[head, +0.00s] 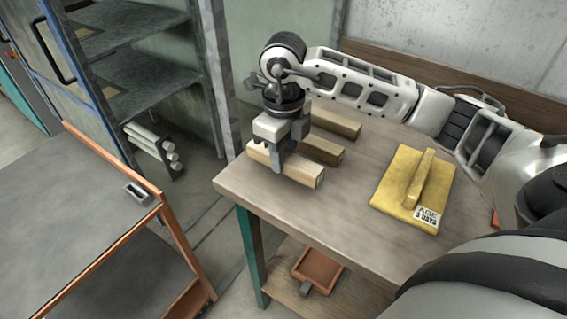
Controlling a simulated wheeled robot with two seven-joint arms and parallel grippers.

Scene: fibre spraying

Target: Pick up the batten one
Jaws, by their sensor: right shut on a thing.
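Three wooden battens lie side by side on the wooden table (330,214). The nearest batten (308,176) is under my right gripper (279,162), which points down with its fingers around it and is shut on it. The middle batten (325,152) and the far batten (338,122) lie behind it, partly hidden by the gripper and arm. The held batten appears at table level; I cannot tell whether it is lifted. My left gripper is not in view.
A grey cart (62,205) with an orange frame stands at the left. A metal shelf (135,70) stands behind it. An orange tray (318,270) sits on the table's lower shelf.

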